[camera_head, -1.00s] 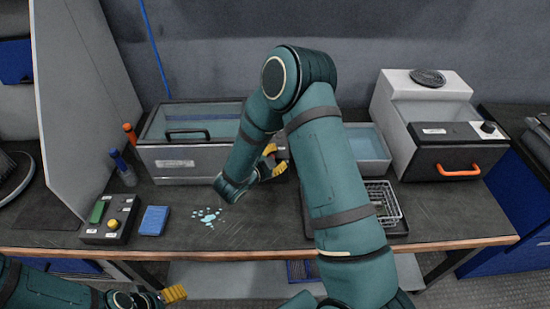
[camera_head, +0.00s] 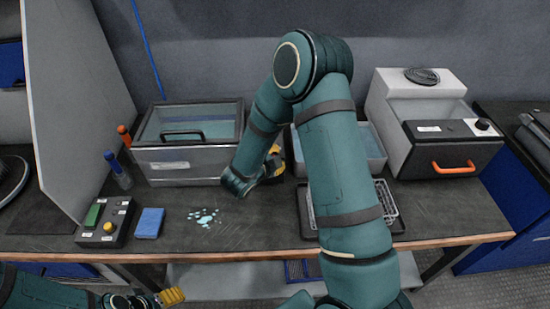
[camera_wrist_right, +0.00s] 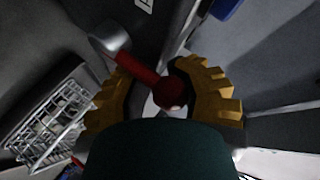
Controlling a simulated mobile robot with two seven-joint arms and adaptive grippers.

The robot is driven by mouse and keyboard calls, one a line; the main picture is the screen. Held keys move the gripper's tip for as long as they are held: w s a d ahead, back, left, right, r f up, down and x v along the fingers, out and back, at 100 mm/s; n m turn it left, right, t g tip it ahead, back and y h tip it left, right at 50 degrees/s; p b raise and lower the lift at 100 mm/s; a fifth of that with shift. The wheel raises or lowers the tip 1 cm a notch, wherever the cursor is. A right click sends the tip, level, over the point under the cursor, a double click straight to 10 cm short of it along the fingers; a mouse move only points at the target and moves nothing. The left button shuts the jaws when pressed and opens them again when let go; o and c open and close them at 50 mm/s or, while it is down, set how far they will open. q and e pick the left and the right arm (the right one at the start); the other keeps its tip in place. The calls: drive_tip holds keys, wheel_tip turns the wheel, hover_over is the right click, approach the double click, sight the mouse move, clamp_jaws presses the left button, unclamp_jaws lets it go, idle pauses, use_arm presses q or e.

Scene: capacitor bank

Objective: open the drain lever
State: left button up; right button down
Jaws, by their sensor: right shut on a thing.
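The drain lever (camera_wrist_right: 145,74) has a red handle with a round red end and a silver hub, seen in the right wrist view. My right gripper (camera_wrist_right: 165,98) has its yellow fingers on either side of the red handle and is shut on it near the round end. In the head view my right gripper (camera_head: 275,163) is at the right end of the metal tank (camera_head: 175,166), partly behind my forearm. The lever is hidden there. My left gripper (camera_head: 172,296) is low at the left, away from the tank; its finger gap cannot be made out.
A wire basket (camera_head: 385,205) and a machine with an orange handle (camera_head: 453,168) are at the right.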

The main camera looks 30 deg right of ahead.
drive_tip(key=shift+c, duration=2.2)
unclamp_jaws()
drive_tip(key=shift+a, duration=0.3)
drive_tip(key=shift+d, duration=0.1)
drive_tip(key=v, duration=1.2)
